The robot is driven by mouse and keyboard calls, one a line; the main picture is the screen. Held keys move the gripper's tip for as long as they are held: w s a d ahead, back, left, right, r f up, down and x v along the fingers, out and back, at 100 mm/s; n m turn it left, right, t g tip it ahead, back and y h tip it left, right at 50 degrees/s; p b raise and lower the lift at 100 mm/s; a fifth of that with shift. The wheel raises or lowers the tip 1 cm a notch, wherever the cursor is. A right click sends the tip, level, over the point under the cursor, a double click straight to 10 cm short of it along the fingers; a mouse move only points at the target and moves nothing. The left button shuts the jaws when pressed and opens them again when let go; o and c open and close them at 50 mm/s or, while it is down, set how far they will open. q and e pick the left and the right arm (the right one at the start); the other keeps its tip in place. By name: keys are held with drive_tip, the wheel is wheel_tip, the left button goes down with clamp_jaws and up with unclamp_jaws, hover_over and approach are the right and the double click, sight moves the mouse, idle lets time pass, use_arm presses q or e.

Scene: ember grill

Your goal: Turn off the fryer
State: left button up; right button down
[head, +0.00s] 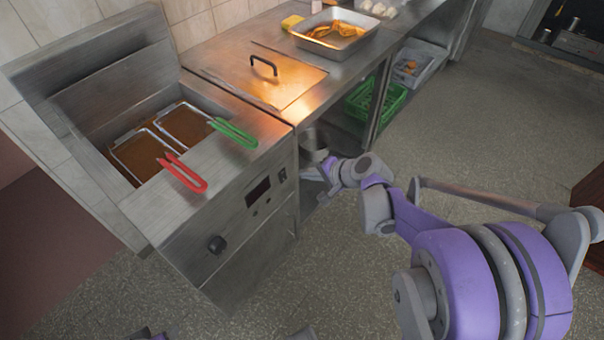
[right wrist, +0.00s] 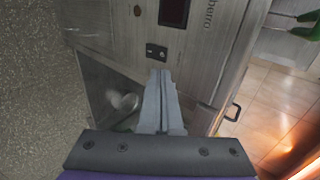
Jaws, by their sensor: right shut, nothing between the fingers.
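The fryer (head: 215,215) is a steel unit at the left of the head view, with oil, two baskets and a red handle (head: 183,172) and a green handle (head: 235,133). Its front panel has a dark display (head: 258,192) and a small black switch (head: 283,175). The switch (right wrist: 156,52) and display (right wrist: 174,12) also show in the right wrist view. My right gripper (right wrist: 162,75) is shut and empty, its tips just below the switch in that view; I cannot tell whether they touch the panel. In the head view it (head: 308,172) is beside the fryer's front right edge.
A black knob (head: 217,244) sits low on the fryer front. To the right, a counter holds a lidded section with a handle (head: 263,65) and a metal tray (head: 335,35) of food. A green crate (head: 376,102) is on the shelf below. The floor (head: 450,140) in front is clear.

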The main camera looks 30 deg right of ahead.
use_arm(q)
drive_tip(key=shift+w+a+r+p, duration=0.2)
drive_tip(key=shift+w+r+p, duration=0.3)
drive_tip(key=shift+r, duration=0.15)
use_arm(e)
drive_tip(key=s+d+r, duration=0.1)
drive_tip(key=s+r, duration=0.2)
drive_tip(key=r, duration=0.2)
drive_tip(key=shift+r, duration=0.15)
use_arm(q)
wheel_tip(320, 180, up, 8)
drive_tip(key=w+p, duration=0.1)
drive_tip(key=p, duration=0.6)
drive_tip(key=shift+w+r, duration=0.15)
drive_tip(key=shift+w, duration=0.15)
use_arm(e)
drive_tip(key=s+a+r+n+g+h, duration=0.2)
drive_tip(key=s+a+n, duration=0.3)
drive_tip(key=s, duration=0.3)
drive_tip(key=s+a+r+n+g+h, duration=0.1)
drive_tip(key=s+a+n+g+h, duration=0.1)
drive_tip(key=s+a+n, duration=0.4)
drive_tip(key=shift+s+a+r+n, duration=0.35)
drive_tip(key=shift+s+n, duration=0.55)
drive_tip(key=shift+n, duration=0.3)
